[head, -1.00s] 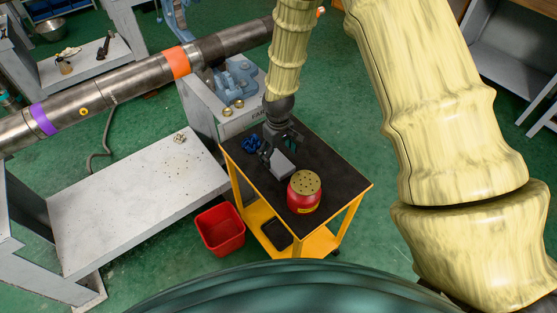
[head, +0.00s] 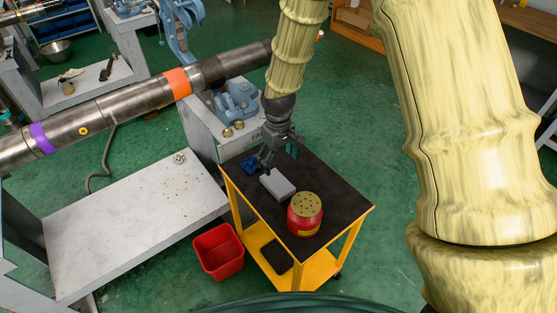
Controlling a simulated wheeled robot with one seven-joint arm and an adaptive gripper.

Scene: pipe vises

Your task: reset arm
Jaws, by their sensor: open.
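My arm reaches in from the right and comes down from the top of the head view. My gripper (head: 278,160) hangs open above the back part of the black-topped yellow cart (head: 340,193). A grey block (head: 278,186) lies on the cart top just below and in front of the fingers. I see nothing between the fingers, though the small size makes contact with the block hard to judge. A dark blue object (head: 249,164) lies at the cart's left back edge, beside the gripper.
A red can with a perforated top (head: 305,214) stands on the cart. A red bin (head: 218,252) stands on the floor left of the cart. A long steel pipe (head: 135,103) crosses behind, by a blue vise (head: 236,101). A grey bench (head: 130,225) is left. Green floor right of the cart is clear.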

